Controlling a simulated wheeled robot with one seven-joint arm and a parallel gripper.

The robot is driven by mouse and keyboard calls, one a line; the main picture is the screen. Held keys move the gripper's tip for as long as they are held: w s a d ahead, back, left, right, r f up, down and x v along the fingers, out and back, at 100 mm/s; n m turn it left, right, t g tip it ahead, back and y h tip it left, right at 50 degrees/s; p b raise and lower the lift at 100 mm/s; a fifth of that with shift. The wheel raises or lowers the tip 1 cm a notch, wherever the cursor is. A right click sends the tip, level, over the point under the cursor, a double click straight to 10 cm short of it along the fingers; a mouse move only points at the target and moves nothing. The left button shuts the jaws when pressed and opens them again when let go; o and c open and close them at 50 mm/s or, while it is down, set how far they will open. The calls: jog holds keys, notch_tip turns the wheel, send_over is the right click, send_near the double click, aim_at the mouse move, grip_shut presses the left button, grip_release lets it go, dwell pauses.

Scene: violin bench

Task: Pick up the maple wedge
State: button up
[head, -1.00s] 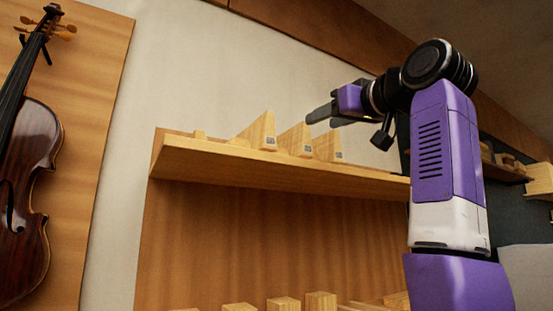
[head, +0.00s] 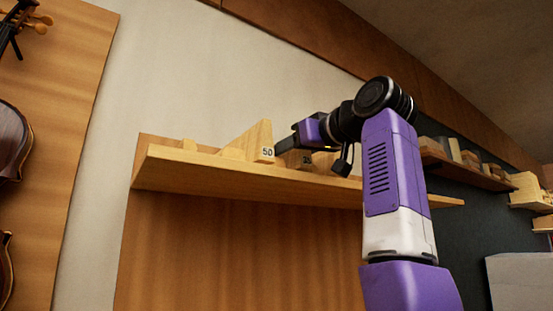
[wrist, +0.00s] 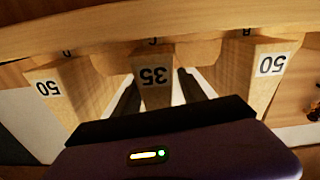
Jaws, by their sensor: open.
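Three pale wooden wedges sit on a wall shelf (head: 200,177); which of them is called the maple one I cannot tell. In the wrist view, which is upside down, the middle wedge (wrist: 155,96) is labelled 35. A wedge labelled 50 stands on its right (wrist: 262,75) and another labelled 50 on its left (wrist: 70,92). The head view shows one 50 wedge clearly (head: 250,143); my arm partly hides the other two. My gripper (head: 284,149) is open at wedge height. In the wrist view its dark fingers (wrist: 158,78) lie either side of the 35 wedge, with no clear contact.
The neighbouring wedges leave narrow gaps beside the fingers. Violins (head: 12,145) hang on a panel at the left. Another shelf (head: 470,174) with wood pieces is at the right.

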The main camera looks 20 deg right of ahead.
jog(key=shift+w+a, duration=0.15)
jog(key=shift+w, duration=0.35)
grip_shut()
jog(key=shift+r, duration=0.15)
